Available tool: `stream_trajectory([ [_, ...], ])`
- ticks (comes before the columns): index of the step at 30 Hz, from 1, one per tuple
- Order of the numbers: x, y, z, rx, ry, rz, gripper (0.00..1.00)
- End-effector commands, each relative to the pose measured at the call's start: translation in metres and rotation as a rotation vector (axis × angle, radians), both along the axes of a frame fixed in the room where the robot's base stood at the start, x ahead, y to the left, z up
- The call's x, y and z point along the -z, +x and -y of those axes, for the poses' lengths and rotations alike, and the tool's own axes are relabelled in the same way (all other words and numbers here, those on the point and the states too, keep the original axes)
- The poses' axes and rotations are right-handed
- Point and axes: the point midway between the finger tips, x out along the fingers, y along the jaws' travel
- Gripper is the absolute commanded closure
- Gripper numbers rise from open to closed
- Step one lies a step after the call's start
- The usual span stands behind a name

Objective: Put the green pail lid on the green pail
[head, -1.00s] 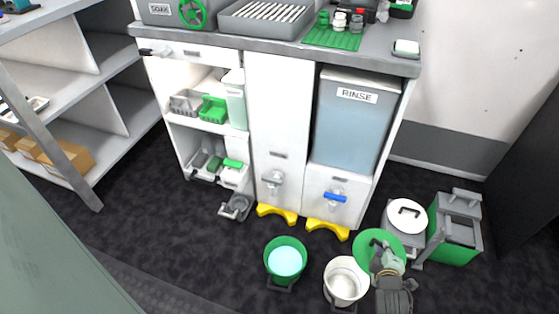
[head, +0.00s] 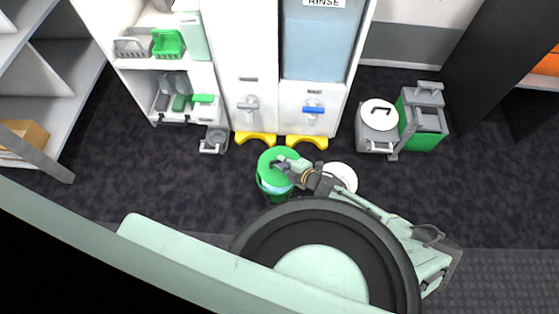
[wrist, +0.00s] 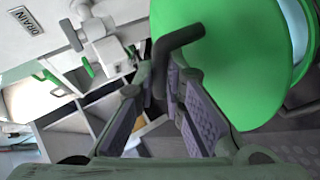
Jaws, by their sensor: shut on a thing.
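The green pail lid (head: 270,157) is a round green disc with a dark handle. My gripper (head: 282,165) is shut on that handle. In the wrist view my gripper's fingers (wrist: 161,78) close around the handle, and the lid (wrist: 235,75) fills the upper right. The green pail (head: 277,197) stands on the floor under the lid. A strip of its pale blue inside shows below the lid's near edge in the head view, and at the right in the wrist view, so the lid does not fully cover the opening. The far rim is hidden by the lid.
A white pail (head: 341,174) stands just right of my gripper, partly hidden by my arm. Yellow feet (head: 256,139) of the white cabinet (head: 242,60) are close behind the green pail. A grey lidded bucket (head: 377,137) and a green-grey bin (head: 421,128) stand farther right.

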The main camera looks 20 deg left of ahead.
Motion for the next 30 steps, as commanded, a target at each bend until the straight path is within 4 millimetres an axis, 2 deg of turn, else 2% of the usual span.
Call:
stream_trajectory([
  [3, 0.003, -0.004, -0.009, -0.070, -0.004, 0.001, 1.00],
  [11, 0.013, -0.006, -0.012, -0.095, -0.002, -0.002, 1.00],
  [24, 0.056, -0.006, -0.013, -0.093, -0.002, -0.001, 1.00],
  [30, 0.064, -0.006, -0.013, -0.095, -0.002, -0.001, 1.00],
])
